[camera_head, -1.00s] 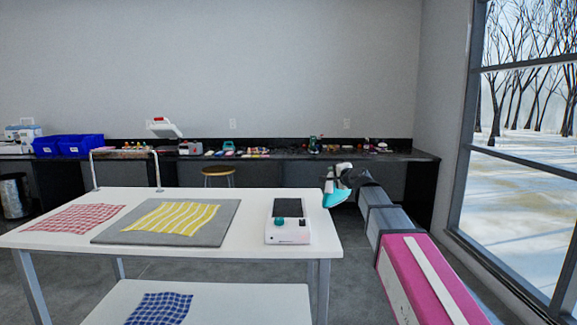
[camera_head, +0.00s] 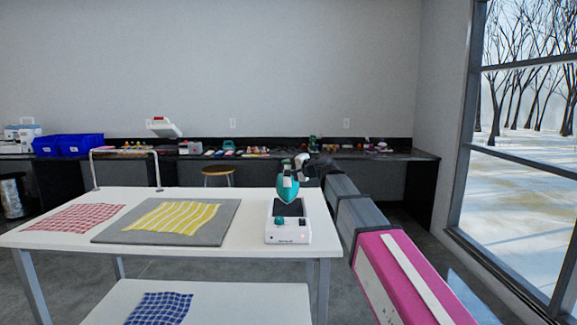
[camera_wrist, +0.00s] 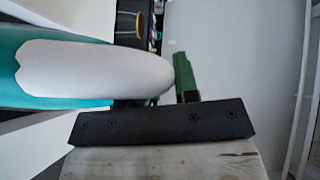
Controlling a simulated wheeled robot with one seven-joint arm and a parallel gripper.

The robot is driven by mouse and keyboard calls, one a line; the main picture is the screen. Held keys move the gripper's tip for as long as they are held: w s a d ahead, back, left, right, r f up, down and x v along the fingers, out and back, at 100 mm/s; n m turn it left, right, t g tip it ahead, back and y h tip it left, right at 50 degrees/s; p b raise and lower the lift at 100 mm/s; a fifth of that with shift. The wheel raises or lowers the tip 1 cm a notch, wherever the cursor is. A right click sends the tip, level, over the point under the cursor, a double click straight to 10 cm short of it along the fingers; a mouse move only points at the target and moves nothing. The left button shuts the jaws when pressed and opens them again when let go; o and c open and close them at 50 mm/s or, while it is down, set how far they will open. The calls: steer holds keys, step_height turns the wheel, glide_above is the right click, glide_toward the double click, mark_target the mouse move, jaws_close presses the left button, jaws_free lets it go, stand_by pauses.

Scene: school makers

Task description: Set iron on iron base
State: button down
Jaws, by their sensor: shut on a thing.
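The iron (camera_head: 287,188) is teal and white and is held by my gripper (camera_head: 301,167) above the right part of the white table. It stands over the far part of the iron base (camera_head: 289,235), a white stand with a dark plate and a teal knob, and hides part of that plate. I cannot tell whether the iron touches the base. In the wrist view the iron (camera_wrist: 90,72) fills the left side, close against my gripper (camera_wrist: 165,95). The grip point itself is mostly hidden there.
A grey mat (camera_head: 115,234) with a yellow striped cloth (camera_head: 175,217) lies left of the base. A red checked cloth (camera_head: 75,218) lies farther left. A blue checked cloth (camera_head: 160,308) is on the lower shelf. A stool (camera_head: 218,171) stands behind the table.

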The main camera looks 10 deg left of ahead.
mark_target(289, 181)
steer(key=shift+f, duration=2.3)
steer(key=shift+f, duration=0.6)
steer(key=c, duration=1.1)
jaws_free()
steer(key=shift+c, duration=0.2)
steer(key=shift+d, duration=0.1)
steer(key=v, duration=1.1)
steer(key=shift+s, duration=0.1)
